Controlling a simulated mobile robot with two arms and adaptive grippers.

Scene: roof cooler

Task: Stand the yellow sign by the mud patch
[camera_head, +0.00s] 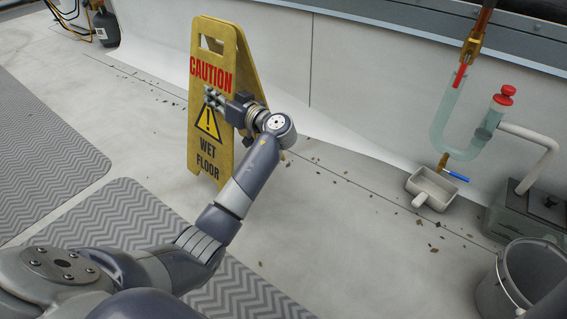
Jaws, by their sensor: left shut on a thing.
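The yellow sign (217,150), lettered "CAUTION WET FLOOR", is upright and spread open a little left of centre in the head view. My left gripper (222,103) is at the front face of the sign, between the word "CAUTION" and the warning triangle, and is shut on the sign. The gripper and wrist hide part of its right side. I cannot tell whether the feet touch the floor. I cannot make out a clear mud patch; brown debris bits (420,222) lie scattered on the pale floor. My right gripper is not in view.
Grey chevron mats (38,165) cover the left and lower floor. A pale tray (434,188) lies below a clear U-shaped trap (455,135) at the right. A grey bucket (535,270) stands at lower right. A dark bottle (105,28) stands at far left by the white wall.

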